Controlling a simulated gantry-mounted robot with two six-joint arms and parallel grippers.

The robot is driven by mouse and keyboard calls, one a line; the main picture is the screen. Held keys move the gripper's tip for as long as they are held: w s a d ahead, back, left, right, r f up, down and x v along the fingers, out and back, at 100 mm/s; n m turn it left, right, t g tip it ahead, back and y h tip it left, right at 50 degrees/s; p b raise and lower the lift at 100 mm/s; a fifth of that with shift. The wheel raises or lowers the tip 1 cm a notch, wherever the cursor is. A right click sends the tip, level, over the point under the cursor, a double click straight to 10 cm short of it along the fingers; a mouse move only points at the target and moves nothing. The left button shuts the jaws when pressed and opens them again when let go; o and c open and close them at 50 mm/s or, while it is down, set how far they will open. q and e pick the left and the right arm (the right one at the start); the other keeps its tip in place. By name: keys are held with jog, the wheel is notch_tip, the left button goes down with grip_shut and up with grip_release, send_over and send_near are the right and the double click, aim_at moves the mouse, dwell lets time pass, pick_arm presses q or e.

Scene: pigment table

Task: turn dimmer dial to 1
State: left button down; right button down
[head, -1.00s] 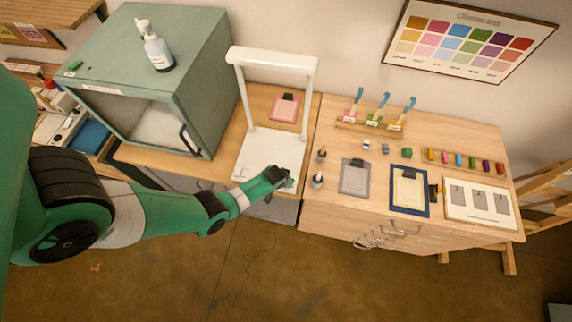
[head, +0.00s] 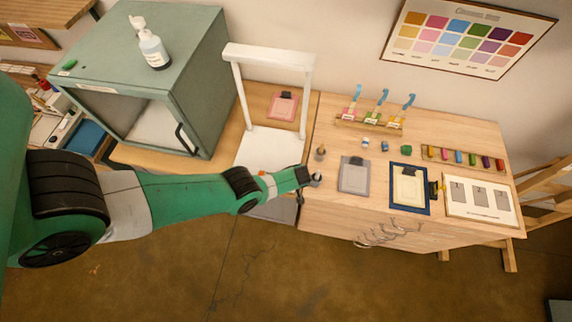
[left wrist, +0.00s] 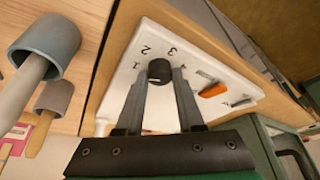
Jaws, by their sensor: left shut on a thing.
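A black dimmer dial (left wrist: 159,71) stands on the white base (left wrist: 150,35) of a lamp stand in the left wrist view, with printed numbers 1, 2 and 3 around it. My left gripper (left wrist: 159,80) is shut on the dial, one finger on each side. I cannot tell which number the dial points to. An orange switch (left wrist: 213,90) sits on the base to the right of the dial. In the head view my left gripper (head: 306,177) is at the front right corner of the base (head: 268,148) and hides the dial. My right gripper is not in view.
Two grey cups holding tools, one (left wrist: 50,45) large in the left wrist view, stand close to the gripper. The white frame (head: 270,55) rises behind it. A green cabinet (head: 205,90) is at left. Clipboards (head: 354,176) lie to the right.

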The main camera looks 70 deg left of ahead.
pick_arm(q)
jog(key=shift+w+n+g+b, duration=0.1)
jog(key=shift+n+g+b, duration=0.2)
jog(key=shift+n, duration=0.5)
jog(key=c, duration=0.5)
grip_release()
jog(key=p+v, duration=1)
jog(key=v, duration=0.1)
jog(key=shift+w+r, duration=0.1)
jog(key=shift+r, duration=0.2)
